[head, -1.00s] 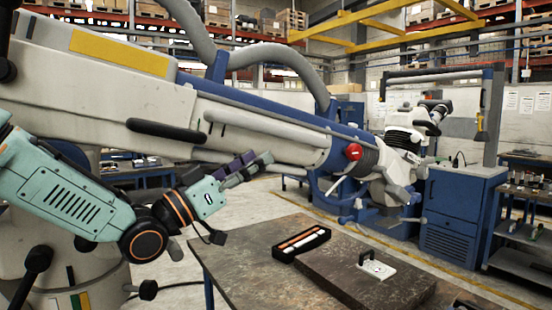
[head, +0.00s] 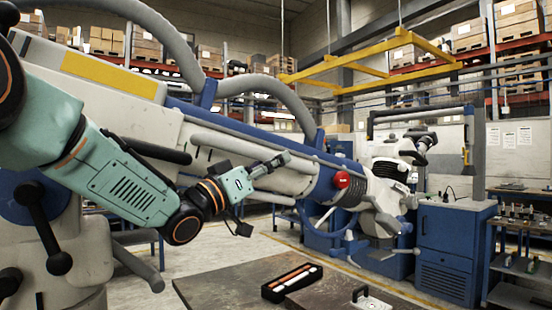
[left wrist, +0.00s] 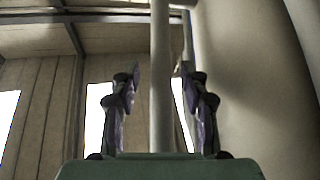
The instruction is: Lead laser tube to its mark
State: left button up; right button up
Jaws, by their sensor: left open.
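The laser tube (head: 225,143) is a long beige and blue arm that slopes down to the right, with a red knob (head: 342,179) and a white instrument head (head: 390,182) at its far end. My left gripper (head: 283,160) is open beside the tube's near side and overlaps it in the head view. In the left wrist view its two purple-padded fingers (left wrist: 160,85) stand apart, with a thin grey bar (left wrist: 160,45) showing between them; no clear contact shows. A wide pale curved surface (left wrist: 250,80) fills the right. I cannot make out the mark. My right gripper is out of view.
A dark worktable (head: 225,287) with a black tray (head: 292,282) of light rods and a small white plate with a handle (head: 370,303) is below the tube. A blue cabinet (head: 447,250) stands behind at the right. Open floor lies between.

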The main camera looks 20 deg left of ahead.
pick_arm(q)
jog(key=shift+w+d+r, duration=0.15)
jog(key=shift+w+d, duration=0.1)
jog(key=shift+w, duration=0.2)
jog(key=shift+w+a+r, duration=0.1)
jog(key=shift+w+r, duration=0.05)
jog(key=shift+w+d, duration=0.1)
jog(key=shift+d, duration=0.1)
jog(key=c, duration=0.3)
jog(key=shift+a, duration=0.1)
grip_shut()
